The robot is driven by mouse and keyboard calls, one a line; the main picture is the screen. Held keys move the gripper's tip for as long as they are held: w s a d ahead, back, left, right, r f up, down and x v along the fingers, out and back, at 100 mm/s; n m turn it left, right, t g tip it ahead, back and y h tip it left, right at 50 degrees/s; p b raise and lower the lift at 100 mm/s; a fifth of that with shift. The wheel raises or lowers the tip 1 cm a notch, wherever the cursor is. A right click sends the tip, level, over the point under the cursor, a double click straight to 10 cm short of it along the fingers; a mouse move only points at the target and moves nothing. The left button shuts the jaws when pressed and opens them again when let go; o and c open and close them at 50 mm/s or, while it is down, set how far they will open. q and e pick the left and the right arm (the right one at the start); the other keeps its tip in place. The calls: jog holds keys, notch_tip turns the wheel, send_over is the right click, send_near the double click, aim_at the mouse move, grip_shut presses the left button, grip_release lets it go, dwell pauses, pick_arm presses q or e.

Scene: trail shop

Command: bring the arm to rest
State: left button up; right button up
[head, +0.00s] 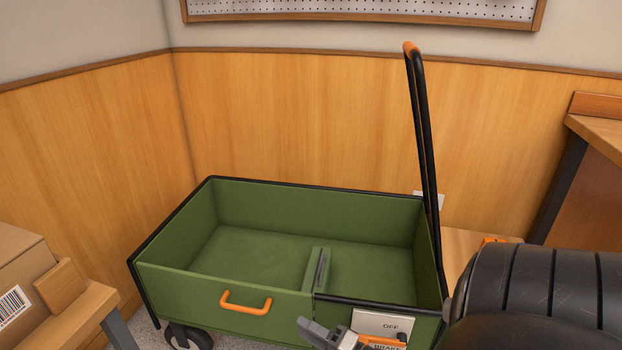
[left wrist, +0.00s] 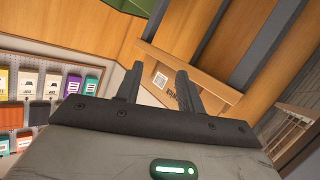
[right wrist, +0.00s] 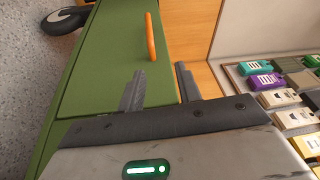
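My right gripper (head: 318,335) shows at the bottom of the head view, in front of the green wagon's front wall, partly cut off by the frame edge. In the right wrist view its two fingers (right wrist: 160,90) stand apart with nothing between them, and the wagon's orange handle (right wrist: 151,37) is beyond the tips. My left gripper is outside the head view. In the left wrist view its fingers (left wrist: 158,86) are apart and empty, with a cardboard box (left wrist: 200,76) beyond them.
The green wagon (head: 200,290) is empty, with a black pull bar (head: 422,130) upright at its right. A white panel (head: 372,321) reading OFF is on its front. A box (head: 22,270) sits on a wooden table at left. A counter (head: 595,130) is at right.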

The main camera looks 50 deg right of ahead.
jog(key=shift+s, duration=0.25)
jog(key=shift+f, duration=0.1)
